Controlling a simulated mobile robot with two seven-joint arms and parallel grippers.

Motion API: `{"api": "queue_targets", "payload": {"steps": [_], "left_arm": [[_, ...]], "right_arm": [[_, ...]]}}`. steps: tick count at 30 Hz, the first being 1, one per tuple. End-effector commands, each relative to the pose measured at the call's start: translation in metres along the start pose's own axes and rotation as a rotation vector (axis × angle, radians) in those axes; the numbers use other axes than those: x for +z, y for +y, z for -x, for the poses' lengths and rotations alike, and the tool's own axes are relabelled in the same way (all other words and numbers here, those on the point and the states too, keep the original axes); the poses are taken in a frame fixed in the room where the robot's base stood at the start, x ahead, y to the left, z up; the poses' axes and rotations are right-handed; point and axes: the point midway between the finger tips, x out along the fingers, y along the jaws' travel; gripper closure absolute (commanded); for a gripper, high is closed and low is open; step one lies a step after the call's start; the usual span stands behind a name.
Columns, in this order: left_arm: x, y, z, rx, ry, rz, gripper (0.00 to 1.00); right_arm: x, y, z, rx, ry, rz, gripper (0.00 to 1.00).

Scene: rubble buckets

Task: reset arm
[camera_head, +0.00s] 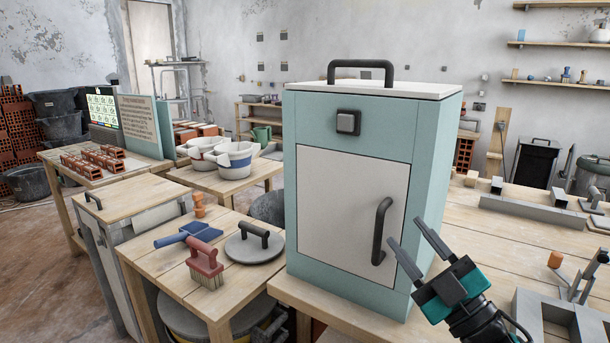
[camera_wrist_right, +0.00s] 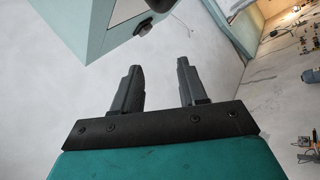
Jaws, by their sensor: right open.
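My right gripper (camera_head: 418,250) comes in from the lower right in the head view. Its two dark fingers are apart with nothing between them. It is in front of the right side of a teal cabinet (camera_head: 304,120), near the dark door handle (camera_head: 381,230); I cannot tell the exact gap. In the right wrist view the open fingers (camera_wrist_right: 157,85) point up the picture, and the teal cabinet (camera_wrist_right: 84,40) shows at the upper left. The cabinet's pale door (camera_head: 340,205) looks closed. My left gripper is not in view.
A wooden table (camera_head: 235,295) at left holds a red-handled brush (camera_head: 205,262), a blue tool (camera_head: 190,234) and a round grey float (camera_head: 255,247). White buckets (camera_head: 234,160) stand behind. A wooden bench (camera_head: 530,225) at right holds metal parts.

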Motion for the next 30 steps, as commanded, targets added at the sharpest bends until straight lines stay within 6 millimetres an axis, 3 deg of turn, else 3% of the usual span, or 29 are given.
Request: {"api": "queue_targets", "payload": {"steps": [3,7,12,15,18,21,30], "left_arm": [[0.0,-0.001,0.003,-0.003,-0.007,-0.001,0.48],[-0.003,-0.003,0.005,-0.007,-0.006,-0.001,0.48],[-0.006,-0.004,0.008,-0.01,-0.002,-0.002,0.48],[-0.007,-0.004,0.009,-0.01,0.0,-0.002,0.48],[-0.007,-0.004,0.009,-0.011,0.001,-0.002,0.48],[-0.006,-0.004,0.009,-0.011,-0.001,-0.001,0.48],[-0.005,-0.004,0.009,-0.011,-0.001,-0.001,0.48]], "right_arm": [[0.045,-0.047,0.055,0.008,-0.274,-0.185,0.58],[0.078,-0.102,0.129,-0.001,-0.579,-0.368,0.58],[0.088,-0.169,0.229,-0.037,-0.927,-0.564,0.58],[0.082,-0.196,0.273,-0.058,-1.071,-0.642,0.58],[0.075,-0.212,0.301,-0.074,-1.163,-0.693,0.58],[0.07,-0.22,0.315,-0.082,-1.207,-0.718,0.58],[0.07,-0.221,0.316,-0.083,-1.213,-0.721,0.58]]}}
